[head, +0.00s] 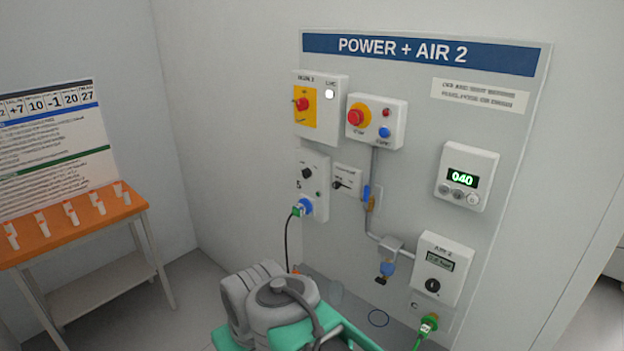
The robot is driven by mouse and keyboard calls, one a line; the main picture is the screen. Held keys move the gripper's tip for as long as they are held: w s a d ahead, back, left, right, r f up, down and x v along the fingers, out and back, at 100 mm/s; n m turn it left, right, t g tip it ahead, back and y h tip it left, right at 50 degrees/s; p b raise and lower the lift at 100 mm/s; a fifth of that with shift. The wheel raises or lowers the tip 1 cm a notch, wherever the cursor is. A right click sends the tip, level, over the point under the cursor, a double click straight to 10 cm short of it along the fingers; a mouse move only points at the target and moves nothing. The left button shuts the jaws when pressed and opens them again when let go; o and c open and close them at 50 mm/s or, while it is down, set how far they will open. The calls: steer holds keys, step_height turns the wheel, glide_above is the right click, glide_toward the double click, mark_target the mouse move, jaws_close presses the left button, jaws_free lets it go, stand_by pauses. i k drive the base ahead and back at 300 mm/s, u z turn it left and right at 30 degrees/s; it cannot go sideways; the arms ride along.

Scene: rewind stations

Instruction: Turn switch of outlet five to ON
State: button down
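The wall panel headed POWER + AIR 2 (402,49) carries a white outlet box (318,166) at its left side. The box has a black rotary switch (307,173), a small green lamp or button (319,194) and a blue socket (306,206) below. A green plug (297,211) sits at the socket, with a dark cable hanging down. The box's number and the switch's position marks are too small to read. Grey and teal links of my arm show at the bottom centre, below the panel. My gripper's fingers are not visible.
Above are a yellow plate with a red switch (302,104) and a red emergency button box (376,121). Right are a display reading 040 (462,180), a valve (387,269) and an air unit (441,268). An orange-topped table (75,229) stands left. Open floor lies between.

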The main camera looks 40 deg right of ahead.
mark_target(306, 173)
steer(key=z, duration=1.05)
